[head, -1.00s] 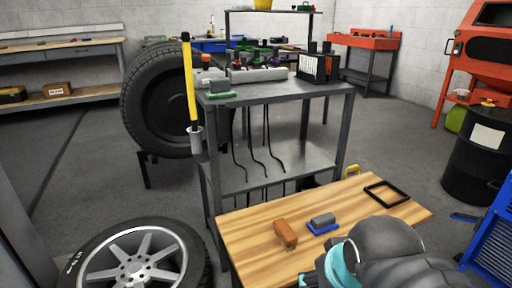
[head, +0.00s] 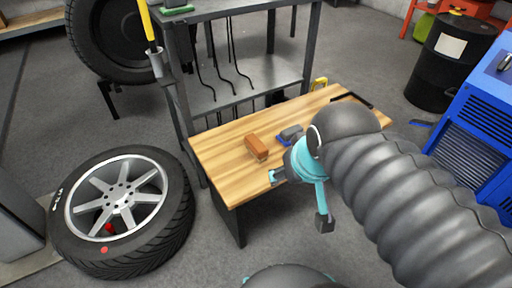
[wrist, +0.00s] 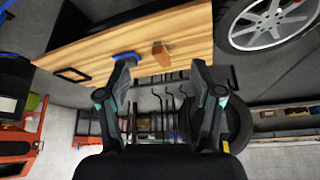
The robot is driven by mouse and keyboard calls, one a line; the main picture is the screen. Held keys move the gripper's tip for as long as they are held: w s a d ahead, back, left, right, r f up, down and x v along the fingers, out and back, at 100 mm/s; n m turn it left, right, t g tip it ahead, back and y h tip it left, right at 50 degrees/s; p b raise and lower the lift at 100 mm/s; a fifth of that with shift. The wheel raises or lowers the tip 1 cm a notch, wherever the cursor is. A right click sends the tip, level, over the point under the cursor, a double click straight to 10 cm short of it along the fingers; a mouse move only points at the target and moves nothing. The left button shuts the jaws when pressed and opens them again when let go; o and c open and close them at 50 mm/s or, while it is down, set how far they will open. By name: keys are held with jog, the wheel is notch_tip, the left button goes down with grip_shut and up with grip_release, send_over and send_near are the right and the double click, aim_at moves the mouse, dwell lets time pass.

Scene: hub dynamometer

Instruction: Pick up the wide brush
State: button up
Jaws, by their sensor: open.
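A brown block-shaped piece (head: 256,147) lies on the wooden tabletop (head: 222,152). To its right is a blue piece with a grey top (head: 290,135), partly behind my gripper. I cannot tell for sure which of these is the wide brush. My gripper (head: 300,198) is open and empty, near the front edge of the table. In the wrist view, the brown block (wrist: 160,53) and the blue piece (wrist: 126,57) show beyond the two spread fingers (wrist: 163,68), apart from them.
A black frame (head: 350,101) lies at the table's far right corner. A dark metal cart (head: 240,100) with hanging rods stands behind. A wheel (head: 120,210) lies on the floor at left. A blue machine (head: 480,130) and black drum (head: 455,62) stand at right.

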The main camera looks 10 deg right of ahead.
jog(key=shift+o, duration=0.2)
jog(key=shift+o, duration=0.3)
jog(key=shift+w+f, duration=0.15)
jog(key=shift+f, duration=0.3)
jog(key=n+g+b, duration=0.2)
jog(key=n+g, duration=0.1)
jog(key=g, duration=0.3)
send_over(256, 142)
notch_tip(256, 142, down, 6)
jog(key=f, duration=0.1)
jog(key=shift+n, duration=0.3)
jog(key=f, duration=0.2)
jog(key=f+b, duration=0.1)
jog(key=f, duration=0.5)
jog(key=shift+s+a, duration=0.25)
jog(key=shift+s, duration=0.15)
jog(key=shift+w+d+f+b, duration=0.1)
jog(key=shift+f+b, duration=0.1)
jog(key=shift+f, duration=0.7)
jog(key=shift+w+d+f+b, duration=0.1)
jog(key=shift+w+f+b, duration=0.1)
jog(key=shift+f, duration=0.65)
jog(key=shift+w+d+f+b, duration=0.1)
jog(key=shift+f+b, duration=0.1)
jog(key=shift+f, duration=0.7)
grip_shut()
